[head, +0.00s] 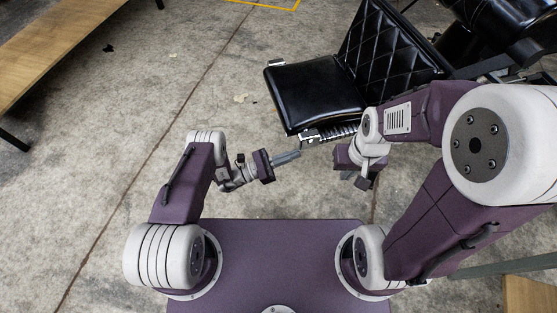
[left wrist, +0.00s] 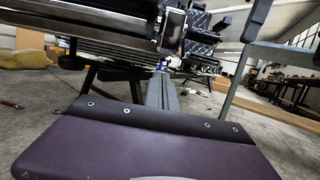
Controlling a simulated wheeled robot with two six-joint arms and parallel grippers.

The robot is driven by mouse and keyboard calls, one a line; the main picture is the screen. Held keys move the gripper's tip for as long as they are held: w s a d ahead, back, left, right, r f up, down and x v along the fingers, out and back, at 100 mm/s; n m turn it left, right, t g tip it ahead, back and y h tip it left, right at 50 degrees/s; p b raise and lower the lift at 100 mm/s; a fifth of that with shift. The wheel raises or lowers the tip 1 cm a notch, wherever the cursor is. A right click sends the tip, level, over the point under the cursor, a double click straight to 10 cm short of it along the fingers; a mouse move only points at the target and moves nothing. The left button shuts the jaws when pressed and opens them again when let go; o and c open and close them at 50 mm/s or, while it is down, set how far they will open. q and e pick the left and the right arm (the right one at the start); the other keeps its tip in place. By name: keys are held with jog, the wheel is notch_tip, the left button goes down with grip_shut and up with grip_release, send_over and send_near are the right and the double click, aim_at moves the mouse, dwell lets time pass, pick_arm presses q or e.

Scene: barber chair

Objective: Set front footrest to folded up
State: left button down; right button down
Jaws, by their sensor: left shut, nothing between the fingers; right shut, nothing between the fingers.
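The black barber chair (head: 390,45) stands at the upper right of the head view, with a quilted pad and a smooth black pad (head: 315,92). A ribbed metal piece (head: 329,133), which looks like the front footrest, shows at the smooth pad's near edge. A ribbed metal edge (left wrist: 80,38) also shows at the upper left of the left wrist view. My left gripper (head: 287,157) is shut and empty, just short of the ribbed piece, apparently apart from it. My right gripper (head: 347,160) is shut and empty, below and right of that piece; its fingertips are hard to make out.
A wooden bench (head: 50,50) stands at the upper left. Another black chair (head: 510,25) is at the upper right corner. Bare concrete floor (head: 100,160) lies open on the left. A pale post (left wrist: 240,85) rises on the right of the left wrist view.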

pick_arm(q)
jog(key=shift+w+d+r, duration=0.1)
jog(key=shift+d+r, duration=0.15)
jog(key=shift+r, duration=0.5)
jog(key=shift+w+d+r, duration=0.1)
jog(key=shift+d+r, duration=0.1)
jog(key=shift+r, duration=0.5)
jog(key=shift+d+r, duration=0.25)
jog(key=shift+r, duration=0.5)
